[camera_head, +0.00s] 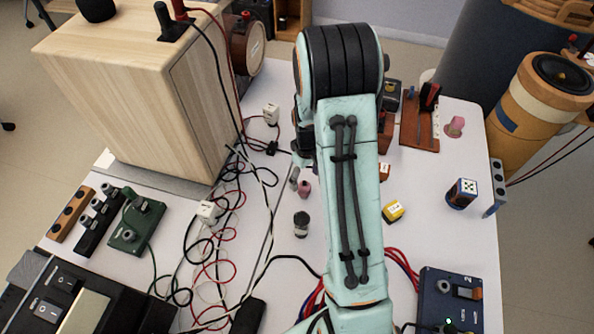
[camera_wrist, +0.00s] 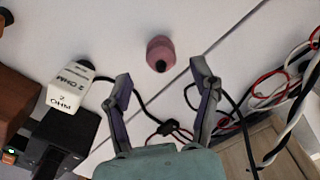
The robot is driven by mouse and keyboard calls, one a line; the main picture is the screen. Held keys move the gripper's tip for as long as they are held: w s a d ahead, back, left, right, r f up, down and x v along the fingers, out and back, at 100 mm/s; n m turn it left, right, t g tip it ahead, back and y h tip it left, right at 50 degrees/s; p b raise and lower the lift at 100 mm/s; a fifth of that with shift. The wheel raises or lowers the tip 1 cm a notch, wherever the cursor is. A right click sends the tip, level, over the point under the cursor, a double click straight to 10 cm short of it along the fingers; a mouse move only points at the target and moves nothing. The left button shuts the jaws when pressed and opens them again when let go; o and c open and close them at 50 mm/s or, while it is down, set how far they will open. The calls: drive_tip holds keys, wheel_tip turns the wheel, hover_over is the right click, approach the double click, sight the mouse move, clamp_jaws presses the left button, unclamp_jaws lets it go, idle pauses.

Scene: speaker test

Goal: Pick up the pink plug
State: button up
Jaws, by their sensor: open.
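A small pink plug (camera_head: 305,188) with a rounded body stands on the white table, just left of my arm in the head view. In the wrist view a pink plug (camera_wrist: 159,50) with a dark tip lies just beyond the fingertips, roughly centred between them. My gripper (camera_wrist: 160,76) is open, with nothing between its fingers. It appears apart from the plug. In the head view my arm hides most of the gripper. A second pink plug-like piece (camera_head: 456,126) stands at the table's right, far from my gripper.
A white "2 OHM" block (camera_wrist: 72,86) is left of the fingers. Tangled cables (camera_wrist: 288,85) lie to the right. A dark cylinder (camera_head: 301,224) stands near the plug. A large wooden box (camera_head: 130,80) occupies the left; a yellow block (camera_head: 393,211) is right of my arm.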

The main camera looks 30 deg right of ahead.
sight(304, 184)
wheel_tip(304, 184, down, 6)
drive_tip(key=shift+r, duration=0.1)
clamp_jaws()
